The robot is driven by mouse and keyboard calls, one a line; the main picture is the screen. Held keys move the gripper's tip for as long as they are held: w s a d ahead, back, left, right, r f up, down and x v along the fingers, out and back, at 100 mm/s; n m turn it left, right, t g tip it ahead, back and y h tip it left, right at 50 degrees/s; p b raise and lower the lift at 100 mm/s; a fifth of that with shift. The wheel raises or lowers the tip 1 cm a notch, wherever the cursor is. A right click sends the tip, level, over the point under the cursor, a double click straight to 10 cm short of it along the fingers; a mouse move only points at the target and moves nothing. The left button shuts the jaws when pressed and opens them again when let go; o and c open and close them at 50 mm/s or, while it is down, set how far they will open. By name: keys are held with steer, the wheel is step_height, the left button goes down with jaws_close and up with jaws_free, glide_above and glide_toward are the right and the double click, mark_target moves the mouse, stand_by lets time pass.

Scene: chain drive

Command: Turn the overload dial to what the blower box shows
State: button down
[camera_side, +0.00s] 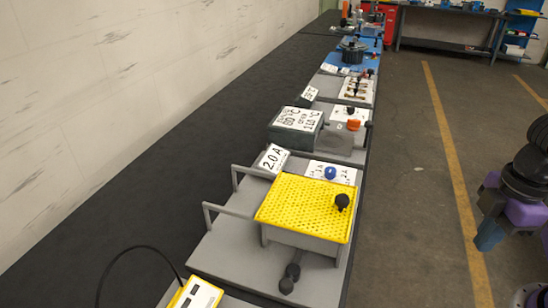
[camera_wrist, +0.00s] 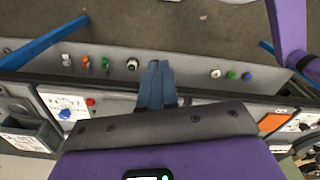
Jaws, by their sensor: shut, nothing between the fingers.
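A blue knob (camera_side: 330,172) sits on a white plate (camera_side: 318,167) with small marks, some like "1" and "2 A"; its pointer direction is too small to read. Beside it a tilted white card (camera_side: 272,158) reads "2.0 A". No label names the blower box or the overload dial. In the wrist view a blue knob (camera_wrist: 65,114) on a white plate shows at left; I cannot tell if it is the same one. My gripper (camera_wrist: 155,82) has its blue fingers together and empty, over a grey panel. In the side view my gripper (camera_side: 489,237) hangs at right, away from the bench.
A yellow perforated cover (camera_side: 305,203) with a black knob stands in front of the blue knob. Behind is a grey box (camera_side: 297,121) with temperature labels and an orange knob (camera_side: 353,125). In the wrist view, several small coloured knobs (camera_wrist: 86,62) line the panel. Open floor lies right of the bench.

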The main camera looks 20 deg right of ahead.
steer(key=c, duration=1.4)
jaws_free()
steer(key=shift+c, duration=0.2)
steer(key=o, duration=0.5)
steer(key=shift+w+a+r, duration=0.1)
steer(key=shift+w+a, duration=0.15)
steer(key=shift+w, duration=0.05)
steer(key=shift+o, duration=1.2)
steer(key=w+a+r+m, duration=0.2)
steer(key=w+a+m, duration=0.3)
steer(key=w, duration=0.4)
steer(key=shift+r+m, duration=0.25)
steer(key=shift+m, duration=0.05)
steer(key=m, duration=1.9)
glide_above(330, 170)
step_height(330, 170, down, 17)
steer(key=shift+f, duration=0.2)
